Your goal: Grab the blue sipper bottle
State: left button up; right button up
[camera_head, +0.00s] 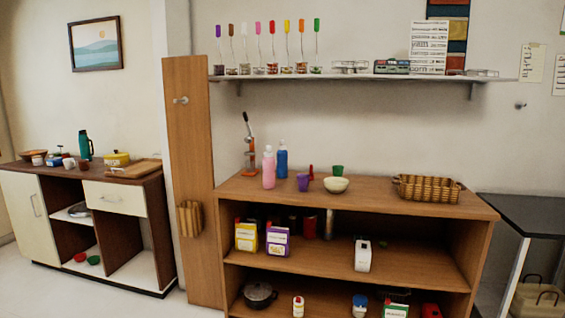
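A blue bottle (282,160) stands upright on the wooden counter top (360,198), near the wall. A pink bottle (268,168) stands just left of it and slightly nearer, overlapping its left edge in the picture. I take the blue bottle as the sipper bottle; its cap detail is too small to tell. Neither of my grippers shows in the head view.
An orange upright press (250,146) stands left of the bottles. A purple cup (303,182), a white bowl (336,185) and a green cup (337,170) are to the right. A wicker basket (427,189) sits farther right. The counter's front left is clear.

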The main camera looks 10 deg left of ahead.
aim_at(281, 154)
jog(key=i+j+z, duration=0.15)
jog(key=i+j, duration=0.15)
jog(key=i, duration=0.2)
jog(key=i+j+z, duration=0.15)
jog(key=i+j, duration=0.2)
jog(key=i, duration=0.1)
